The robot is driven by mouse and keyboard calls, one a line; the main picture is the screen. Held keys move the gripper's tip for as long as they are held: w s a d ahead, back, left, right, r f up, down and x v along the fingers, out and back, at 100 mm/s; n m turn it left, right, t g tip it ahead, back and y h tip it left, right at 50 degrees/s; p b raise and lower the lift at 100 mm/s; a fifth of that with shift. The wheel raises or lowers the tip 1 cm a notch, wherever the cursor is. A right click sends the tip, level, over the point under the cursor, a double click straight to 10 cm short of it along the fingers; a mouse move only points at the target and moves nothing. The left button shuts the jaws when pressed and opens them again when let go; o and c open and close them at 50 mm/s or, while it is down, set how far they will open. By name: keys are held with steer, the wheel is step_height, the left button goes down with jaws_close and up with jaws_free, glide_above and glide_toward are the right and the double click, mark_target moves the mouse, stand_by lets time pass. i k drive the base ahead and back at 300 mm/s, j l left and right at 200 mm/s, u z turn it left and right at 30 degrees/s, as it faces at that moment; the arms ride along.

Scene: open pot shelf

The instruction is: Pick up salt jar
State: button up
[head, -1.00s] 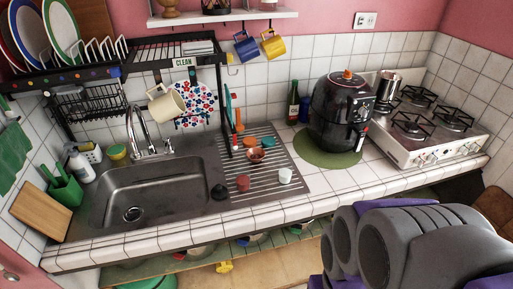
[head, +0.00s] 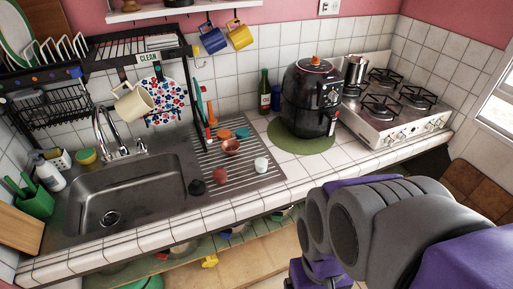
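I cannot make out a salt jar for certain. A small white cup-like vessel (head: 261,165) stands on the ridged drainboard right of the sink, but I cannot tell whether it is a jar. Beside it are a small reddish vessel (head: 220,177) and a dark round item (head: 197,187). The open shelf (head: 187,258) under the counter holds several items, mostly hidden by the counter edge. My arm, grey and purple, fills the lower right of the head view. Its gripper fingers do not show.
A steel sink (head: 128,196) lies at the left under a black dish rack (head: 137,52). A black air fryer (head: 310,98) stands on a green mat (head: 287,143), left of the white stove (head: 398,108). A green bottle (head: 265,92) stands by the wall. Bare tiled counter lies in front of the mat.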

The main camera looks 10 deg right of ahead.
mark_target(261, 155)
steer(key=i+u, duration=0.65)
steer(key=u, duration=0.25)
